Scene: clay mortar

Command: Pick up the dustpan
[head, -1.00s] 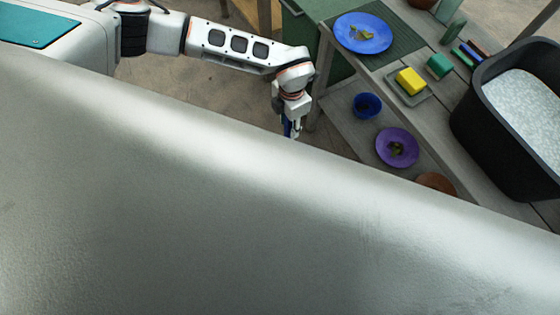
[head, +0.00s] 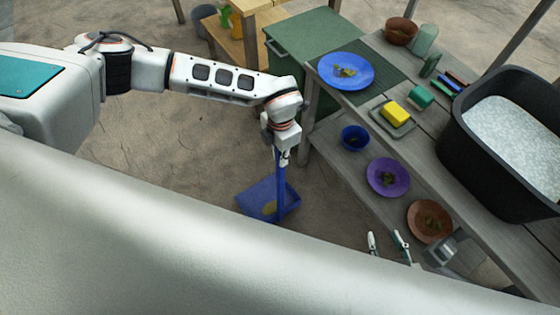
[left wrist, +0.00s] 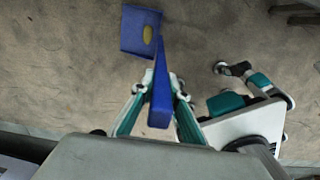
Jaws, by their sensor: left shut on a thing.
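The blue dustpan (head: 260,199) hangs from my left gripper (head: 283,157), its handle upright and its pan low over the dirt floor. I cannot tell whether the pan touches the floor. A yellowish-brown patch shows in the pan. My left gripper is shut on the handle near its top. In the left wrist view the handle (left wrist: 162,92) sits between the two fingers of the left gripper (left wrist: 162,88), and the pan lies beyond. My right gripper (head: 388,240) shows only its two fingertips, apart with nothing between them, at the shelf's lower edge.
A grey wooden table (head: 405,150) at the right holds a blue plate (head: 333,77), a yellow block (head: 395,113) and a black basin (head: 455,135). Its lower shelf holds a blue bowl (head: 354,137) and a purple plate (head: 375,185). A green cabinet (head: 300,42) stands behind. The floor left of the dustpan is clear.

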